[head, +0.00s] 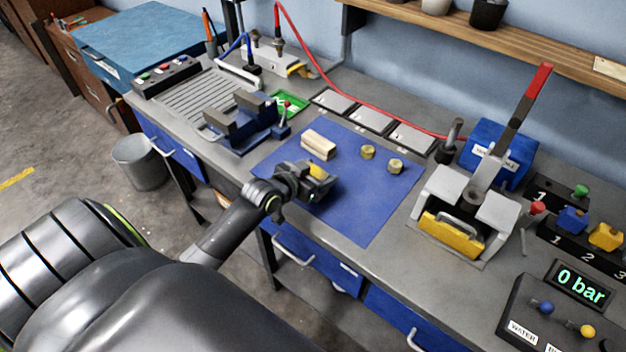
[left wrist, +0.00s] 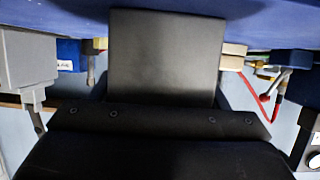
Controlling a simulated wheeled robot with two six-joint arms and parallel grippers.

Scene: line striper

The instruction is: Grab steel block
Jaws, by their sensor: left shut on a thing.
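My left gripper (head: 318,174) reaches in from the left, low over the front left part of the blue mat (head: 358,212). It is shut on a small block, taken as the steel block, mostly hidden by the fingers; a greyish-yellow patch shows at the jaws. In the left wrist view a wide dark part of my gripper fills the middle and hides the held thing. A pale beige block (head: 318,145) lies on the mat just behind the gripper. Two brass-coloured hex pieces (head: 367,152) (head: 395,166) stand farther right. My right gripper is not in view.
A dark blue vise (head: 240,122) stands left of the mat. A lever press (head: 465,215) with a yellow front stands to the right. Grey plates (head: 372,120) and a red hose run behind the mat. The mat's right and front parts are clear.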

